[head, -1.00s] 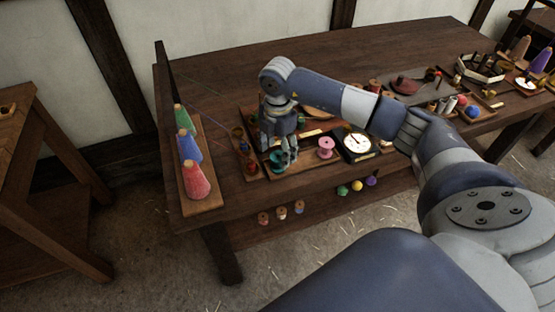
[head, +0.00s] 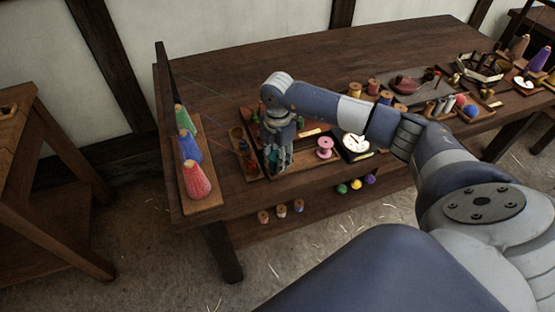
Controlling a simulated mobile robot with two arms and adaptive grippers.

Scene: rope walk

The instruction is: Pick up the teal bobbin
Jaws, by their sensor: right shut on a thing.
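My right gripper (head: 277,163) points down over the wooden tray (head: 312,160) near the table's front edge. It is shut on the teal bobbin (head: 273,160). The bobbin is mostly hidden by the fingers, with only bits of teal showing between them. I cannot tell whether the bobbin touches the tray. My left gripper is not in view.
A pink bobbin (head: 325,148) stands right of my right gripper, and a white dial scale (head: 355,146) beyond it. A narrow wooden tray (head: 246,152) with small items lies to the left. Green, blue and red cones (head: 196,180) stand on a board at the table's left end.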

